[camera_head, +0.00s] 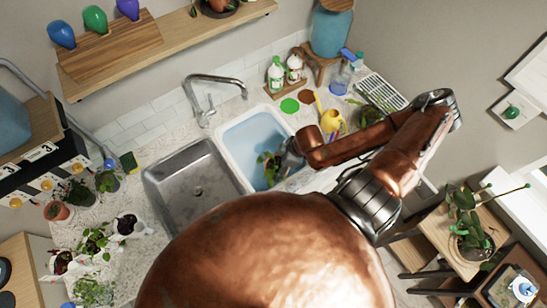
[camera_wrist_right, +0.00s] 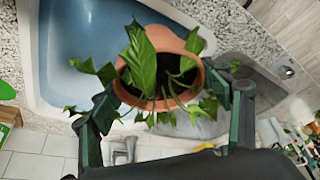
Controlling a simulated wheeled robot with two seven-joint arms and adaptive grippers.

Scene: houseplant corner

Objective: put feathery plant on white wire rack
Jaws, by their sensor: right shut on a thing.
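My right gripper (camera_head: 290,158) is shut on a leafy potted plant (camera_head: 268,163) over the blue-lined white basin. In the right wrist view, the fingers (camera_wrist_right: 165,98) close on either side of its terracotta pot (camera_wrist_right: 186,38), with pointed green leaves spilling over the rim. These leaves look broad rather than feathery. A fine-leaved, feathery-looking plant (camera_head: 93,291) stands at the lower left of the counter. The white wire rack (camera_head: 384,91) lies at the counter's right end, with a dark green plant at or on its near side. My left gripper is not in view.
The white basin (camera_head: 232,137) adjoins a steel sink (camera_head: 190,190) with a tall faucet (camera_head: 205,90). A yellow watering can (camera_head: 332,121), bottles and coloured discs stand between basin and rack. Several potted plants crowd the left counter. A wooden stand (camera_head: 455,255) with a plant is at right.

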